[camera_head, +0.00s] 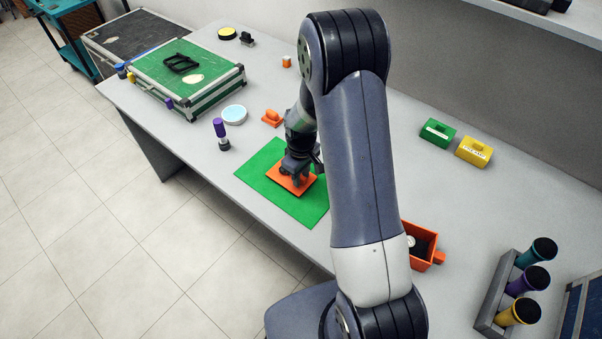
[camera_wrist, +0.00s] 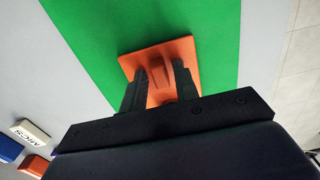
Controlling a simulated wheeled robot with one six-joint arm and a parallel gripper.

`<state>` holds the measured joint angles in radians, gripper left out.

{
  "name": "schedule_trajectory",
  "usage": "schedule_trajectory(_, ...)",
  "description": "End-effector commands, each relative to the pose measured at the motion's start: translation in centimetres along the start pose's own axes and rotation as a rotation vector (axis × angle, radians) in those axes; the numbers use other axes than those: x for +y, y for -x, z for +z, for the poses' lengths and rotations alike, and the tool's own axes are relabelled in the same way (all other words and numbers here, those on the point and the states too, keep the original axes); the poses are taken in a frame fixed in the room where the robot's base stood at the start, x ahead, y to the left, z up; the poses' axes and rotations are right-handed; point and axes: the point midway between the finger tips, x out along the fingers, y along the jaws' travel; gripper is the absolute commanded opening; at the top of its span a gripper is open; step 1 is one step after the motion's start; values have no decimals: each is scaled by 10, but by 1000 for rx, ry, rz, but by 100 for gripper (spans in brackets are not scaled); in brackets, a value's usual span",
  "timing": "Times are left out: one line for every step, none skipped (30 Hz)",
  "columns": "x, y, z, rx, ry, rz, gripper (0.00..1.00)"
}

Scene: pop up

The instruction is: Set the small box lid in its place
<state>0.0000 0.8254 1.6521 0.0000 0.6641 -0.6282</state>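The small orange box lid (camera_head: 293,184) lies on the green mat (camera_head: 270,200) on the table. It also shows in the wrist view (camera_wrist: 185,50), with a raised orange handle (camera_wrist: 158,72) on top. My gripper (camera_head: 297,168) is right above the lid. In the wrist view my gripper (camera_wrist: 160,78) has one dark finger on each side of the handle, with gaps between, so it looks open. An open orange box (camera_head: 425,236) stands on the table to the right of my arm, partly hidden by it, with dark contents inside.
A smaller orange piece (camera_head: 272,118) and a purple-topped stamp (camera_head: 221,132) stand near the mat. A green case (camera_head: 190,75) lies at the far left.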

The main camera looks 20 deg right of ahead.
Motion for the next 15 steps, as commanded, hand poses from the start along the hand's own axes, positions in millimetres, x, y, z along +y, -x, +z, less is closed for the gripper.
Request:
schedule_trajectory(0, 1, 0, 1, 0, 0, 27)
schedule_trajectory(0, 1, 0, 0, 0, 0, 24)
schedule_trajectory(0, 1, 0, 0, 0, 0, 21)
schedule_trajectory(0, 1, 0, 0, 0, 0, 18)
schedule_trajectory(0, 1, 0, 0, 0, 0, 16)
schedule_trajectory(0, 1, 0, 0, 0, 0, 13)
schedule_trajectory(0, 1, 0, 0, 0, 0, 10)
schedule_trajectory(0, 1, 0, 0, 0, 0, 8)
schedule_trajectory(0, 1, 0, 0, 0, 0, 5)
schedule_trajectory(0, 1, 0, 0, 0, 0, 2)
schedule_trajectory(0, 1, 0, 0, 0, 0, 0)
schedule_trajectory(0, 1, 0, 0, 0, 0, 0)
schedule_trajectory(0, 1, 0, 0, 0, 0, 0)
schedule_trajectory(0, 1, 0, 0, 0, 0, 0)
schedule_trajectory(0, 2, 0, 0, 0, 0, 0)
